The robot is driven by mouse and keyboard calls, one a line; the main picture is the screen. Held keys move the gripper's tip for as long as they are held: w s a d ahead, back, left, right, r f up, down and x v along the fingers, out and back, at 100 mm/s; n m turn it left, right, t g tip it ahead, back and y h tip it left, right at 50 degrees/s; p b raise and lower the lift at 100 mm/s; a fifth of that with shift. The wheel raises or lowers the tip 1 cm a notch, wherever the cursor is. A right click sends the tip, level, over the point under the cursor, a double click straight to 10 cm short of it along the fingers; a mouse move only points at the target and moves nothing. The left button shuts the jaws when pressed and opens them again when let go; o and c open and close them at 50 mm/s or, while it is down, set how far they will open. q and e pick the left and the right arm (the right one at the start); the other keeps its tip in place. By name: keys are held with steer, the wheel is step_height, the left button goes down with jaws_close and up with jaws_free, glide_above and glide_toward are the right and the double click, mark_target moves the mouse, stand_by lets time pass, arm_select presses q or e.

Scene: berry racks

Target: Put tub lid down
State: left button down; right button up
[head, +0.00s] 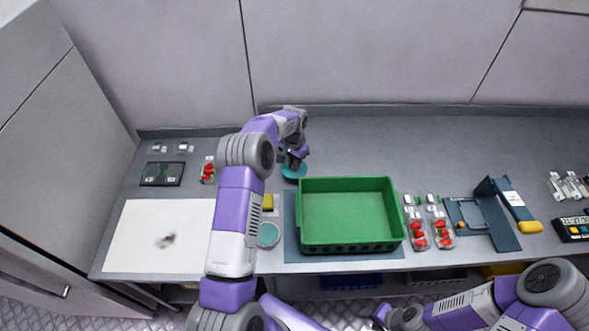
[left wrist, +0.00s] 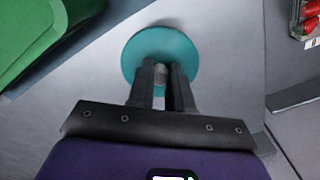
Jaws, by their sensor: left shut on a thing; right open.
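The teal round tub lid (head: 294,173) is at the back of the counter, just behind the green crate's left corner. My left gripper (left wrist: 161,80) is shut on the lid's small grey knob, with the lid (left wrist: 140,50) lying flat beneath the fingers. A shadow shows at the lid's far edge; I cannot tell whether it touches the counter. A round tub (head: 268,235) with a pale teal top stands left of the green crate, partly beside my left arm. My right gripper (head: 384,316) is open, low at the front, away from the lid.
The green crate (head: 348,247) stands empty on a dark mat (head: 291,228). Berry punnets (head: 418,236) and a blue stand (head: 500,225) are to its right. A white board (head: 150,248), a scale (head: 161,174) and another punnet (head: 208,169) are left.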

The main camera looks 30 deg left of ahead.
arm_select(q)
steer(key=shift+f, duration=1.9)
steer(key=shift+f, duration=0.15)
steer(key=c, duration=1)
jaws_free()
steer(key=shift+c, duration=0.2)
step_height(320, 180, up, 12)
steer(key=shift+r, duration=0.2)
